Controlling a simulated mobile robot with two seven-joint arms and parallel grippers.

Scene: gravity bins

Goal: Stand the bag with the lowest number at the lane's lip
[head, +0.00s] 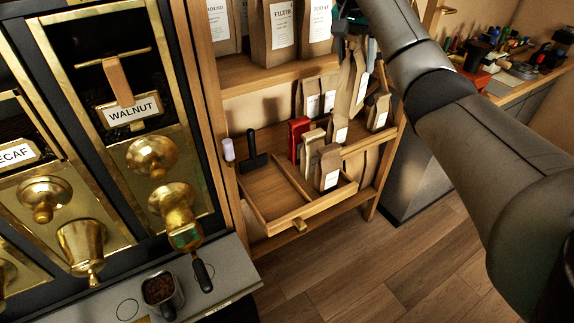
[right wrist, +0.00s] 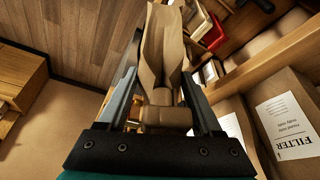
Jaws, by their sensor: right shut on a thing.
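My right gripper (head: 358,38) is high at the shelf unit's right side, shut on a brown paper bag (head: 349,85). In the right wrist view the bag (right wrist: 163,45) stands between the two fingers. Below it is a wooden tray (head: 290,216) with lanes split by a divider. A brown bag (head: 328,167) with a white label stands near the lip of the right lane, with another bag (head: 311,148) behind it. The left lane is bare at its front. More small labelled bags (head: 377,110) stand to the right. No bag numbers are readable. My left gripper is out of view.
A red object (head: 297,138) stands behind the lane bags, and a black-handled pusher (head: 255,160) at the left lane's back. Large bags, one marked FILTER (head: 281,27), fill the upper shelf. Brass dispensers (head: 152,157) stand left. The floor (head: 400,262) in front is clear.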

